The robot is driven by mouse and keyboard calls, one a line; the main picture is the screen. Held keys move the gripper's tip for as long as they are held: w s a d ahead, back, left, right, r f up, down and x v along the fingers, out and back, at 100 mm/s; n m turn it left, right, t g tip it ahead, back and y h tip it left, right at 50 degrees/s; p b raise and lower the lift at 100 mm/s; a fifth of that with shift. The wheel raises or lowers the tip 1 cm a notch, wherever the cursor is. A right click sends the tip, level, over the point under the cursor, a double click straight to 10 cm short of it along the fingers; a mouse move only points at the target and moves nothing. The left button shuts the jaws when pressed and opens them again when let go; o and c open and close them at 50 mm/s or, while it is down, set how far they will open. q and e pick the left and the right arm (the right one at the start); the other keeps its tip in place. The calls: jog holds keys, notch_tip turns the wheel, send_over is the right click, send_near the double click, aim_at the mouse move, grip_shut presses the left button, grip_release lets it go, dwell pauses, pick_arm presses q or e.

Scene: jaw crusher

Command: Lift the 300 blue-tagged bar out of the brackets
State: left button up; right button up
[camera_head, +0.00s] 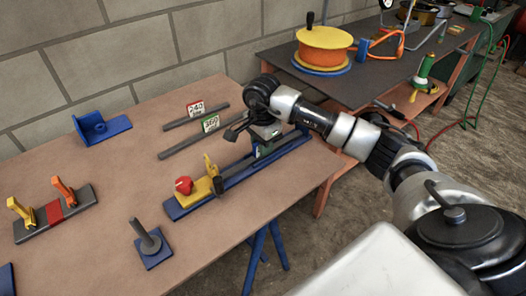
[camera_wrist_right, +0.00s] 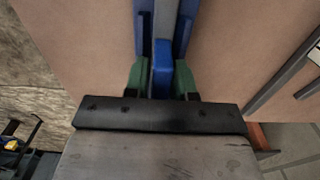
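A long blue fixture (camera_head: 190,208) lies near the table's right edge, with a yellow block (camera_head: 201,188) and red knob (camera_head: 183,185) at its near end. My right gripper (camera_head: 265,150) is low over its far part. In the right wrist view, its green fingers (camera_wrist_right: 161,78) stand either side of a blue block (camera_wrist_right: 161,62); I cannot tell whether they touch it. A grey-blue strip (camera_wrist_right: 165,15) runs between blue sides beyond. No 300 tag is readable; my gripper hides part of the fixture. My left gripper is not in view.
Two grey bars lie behind the fixture, one with a red 240 tag (camera_head: 195,108), one with a green 360 tag (camera_head: 210,123). A blue bracket (camera_head: 100,128), a blue-based post (camera_head: 150,246) and a clamp strip (camera_head: 55,214) stand left. A dark bench (camera_head: 285,58) adjoins behind.

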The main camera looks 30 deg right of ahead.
grip_shut()
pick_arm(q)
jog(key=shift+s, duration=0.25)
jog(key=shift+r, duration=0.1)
pick_arm(e)
jog(key=shift+r, duration=0.2)
jog(key=shift+r+p, duration=0.4)
jog(key=shift+r, duration=0.05)
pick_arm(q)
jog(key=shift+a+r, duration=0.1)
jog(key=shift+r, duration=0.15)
pick_arm(e)
jog(key=shift+r, duration=0.2)
jog(key=shift+r+p, duration=0.55)
jog(key=shift+r, duration=0.1)
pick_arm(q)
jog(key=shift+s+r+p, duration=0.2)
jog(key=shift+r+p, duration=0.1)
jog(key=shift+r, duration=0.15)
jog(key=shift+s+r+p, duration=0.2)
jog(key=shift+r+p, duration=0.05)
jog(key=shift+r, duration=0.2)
pick_arm(e)
jog(key=shift+r, duration=0.85)
pick_arm(q)
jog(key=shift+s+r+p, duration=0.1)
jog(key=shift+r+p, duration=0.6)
jog(key=shift+p, duration=0.05)
pick_arm(e)
jog(key=shift+r, duration=1.1)
